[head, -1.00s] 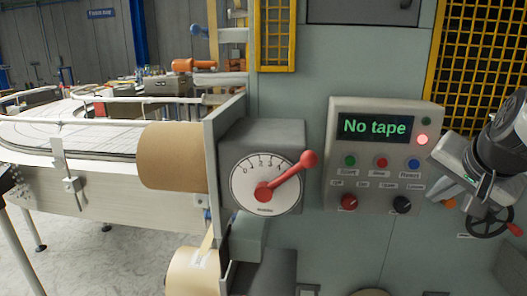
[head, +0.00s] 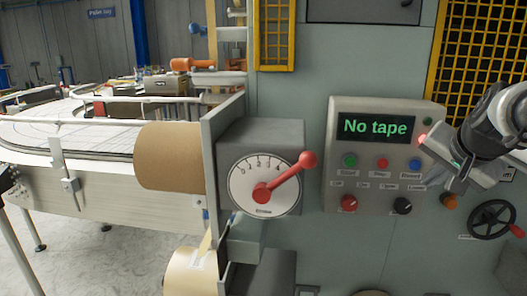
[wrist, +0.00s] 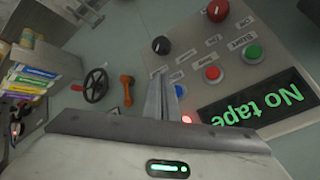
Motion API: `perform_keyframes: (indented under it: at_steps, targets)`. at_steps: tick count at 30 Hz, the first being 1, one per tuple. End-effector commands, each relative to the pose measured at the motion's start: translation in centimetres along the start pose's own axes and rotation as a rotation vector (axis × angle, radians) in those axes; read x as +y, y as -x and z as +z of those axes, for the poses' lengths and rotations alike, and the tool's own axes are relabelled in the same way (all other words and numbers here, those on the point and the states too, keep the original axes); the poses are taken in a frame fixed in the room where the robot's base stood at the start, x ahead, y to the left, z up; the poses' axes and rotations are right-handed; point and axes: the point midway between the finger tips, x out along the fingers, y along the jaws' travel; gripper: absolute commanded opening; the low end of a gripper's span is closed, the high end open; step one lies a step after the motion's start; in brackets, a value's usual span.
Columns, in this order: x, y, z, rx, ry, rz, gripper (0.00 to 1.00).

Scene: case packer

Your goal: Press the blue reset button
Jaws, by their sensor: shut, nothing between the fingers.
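The blue reset button (head: 415,164) is at the right end of the button row on the grey control panel (head: 333,140). In the wrist view the blue button (wrist: 180,90) shows just beside my fingertips, partly hidden by a finger. My gripper (head: 431,180) is shut and empty, at the panel's right edge, to the lower right of the blue button. In the wrist view my gripper (wrist: 160,80) appears as a narrow closed pair of fingers. I cannot tell the gap to the panel face. The display (head: 375,127) reads "No tape".
Green (head: 350,161) and red (head: 382,163) buttons sit left of the blue one. Red (head: 348,203) and black (head: 402,205) knobs are below. An orange handle (head: 449,201) and a handwheel (head: 491,219) are to the right. A red-handled dial (head: 264,186) stands left.

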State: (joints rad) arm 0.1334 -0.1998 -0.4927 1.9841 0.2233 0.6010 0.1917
Motion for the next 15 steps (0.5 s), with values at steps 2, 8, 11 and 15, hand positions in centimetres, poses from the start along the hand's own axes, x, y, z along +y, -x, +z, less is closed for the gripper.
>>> perform_keyframes:
  at_steps: [2,8,11,15]
  targets:
    - [-0.6,-0.9,-0.6,-0.001,0.002,0.001,0.0]
    - [-1.7,-2.4,-1.6,0.0,0.002,0.001,0.0]
    - [-2.0,-2.8,-2.0,0.0,0.001,0.0,0.0]
    - [-2.2,-3.0,-2.1,0.0,0.001,-0.001,0.0]
